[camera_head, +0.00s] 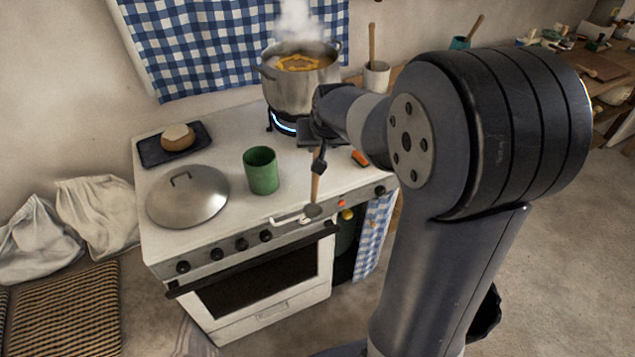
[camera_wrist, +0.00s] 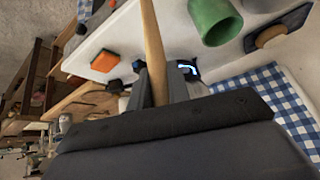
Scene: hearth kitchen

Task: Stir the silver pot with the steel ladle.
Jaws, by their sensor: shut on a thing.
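The silver pot (camera_head: 300,92) stands upright on a burner with a blue glow at the back right of the stove. It holds a brownish liquid with a yellow-orange ring on top, and steam rises from it. My gripper (camera_head: 319,157) is in front of the pot, lower than its rim, over the stove's front right. It is shut on the wooden handle of the ladle (camera_head: 315,187), whose grey bowl hangs down near the stove's front edge. In the wrist view the handle (camera_wrist: 153,45) passes between the jaws (camera_wrist: 158,84). The ladle is outside the pot.
The stove top (camera_head: 222,150) also bears a green cup (camera_head: 261,171), a round steel lid (camera_head: 188,196), a dark tray (camera_head: 150,151) with a bread-like item (camera_head: 178,138), and an orange block (camera_head: 360,158). A utensil crock (camera_head: 376,78) stands right of the pot. A checked cloth (camera_head: 215,45) hangs behind.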

